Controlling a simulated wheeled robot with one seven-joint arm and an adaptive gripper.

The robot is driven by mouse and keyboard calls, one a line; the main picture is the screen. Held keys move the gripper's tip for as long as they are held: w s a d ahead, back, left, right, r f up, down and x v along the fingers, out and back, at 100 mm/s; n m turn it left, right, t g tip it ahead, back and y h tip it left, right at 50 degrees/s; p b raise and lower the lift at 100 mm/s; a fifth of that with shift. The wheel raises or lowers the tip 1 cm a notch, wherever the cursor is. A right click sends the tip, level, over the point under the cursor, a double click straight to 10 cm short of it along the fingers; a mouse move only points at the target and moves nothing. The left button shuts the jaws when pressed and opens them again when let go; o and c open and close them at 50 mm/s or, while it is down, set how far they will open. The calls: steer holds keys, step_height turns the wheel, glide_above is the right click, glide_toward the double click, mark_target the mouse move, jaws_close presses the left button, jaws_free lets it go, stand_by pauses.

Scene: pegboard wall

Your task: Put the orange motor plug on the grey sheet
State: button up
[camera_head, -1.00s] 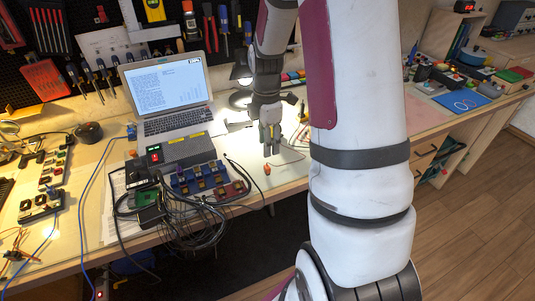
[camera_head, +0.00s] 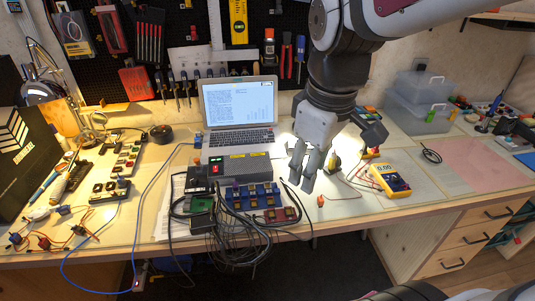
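The small orange motor plug (camera_head: 320,201) lies on the table near its front edge, with a thin wire beside it. My gripper (camera_head: 301,184) points down just left of and behind the plug in the picture. Its two dark fingers are apart, and nothing shows between them. It appears above the table, but its exact height is hard to tell. A pale greyish sheet (camera_head: 425,184) lies on the table to the right, partly under the yellow multimeter; I cannot tell for sure that it is the grey sheet.
A yellow multimeter (camera_head: 391,180) stands right of my gripper. A block of blue modules (camera_head: 252,197) with black cables is to the left, and a laptop (camera_head: 240,112) is behind. A pink sheet (camera_head: 475,163) lies at the right. Clear plastic boxes (camera_head: 418,98) stand at the back.

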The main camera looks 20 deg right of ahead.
steer(key=s+a+m+t, duration=0.1)
steer(key=s+a+m, duration=0.3)
steer(key=s, duration=0.5)
steer(key=shift+s+a+r+m, duration=0.25)
steer(key=shift+s+r+m, duration=0.15)
steer(key=shift+m, duration=0.2)
step_height(320, 180, up, 6)
steer(key=t+p, duration=0.1)
steer(key=p, duration=0.4)
steer(key=shift+r, duration=0.25)
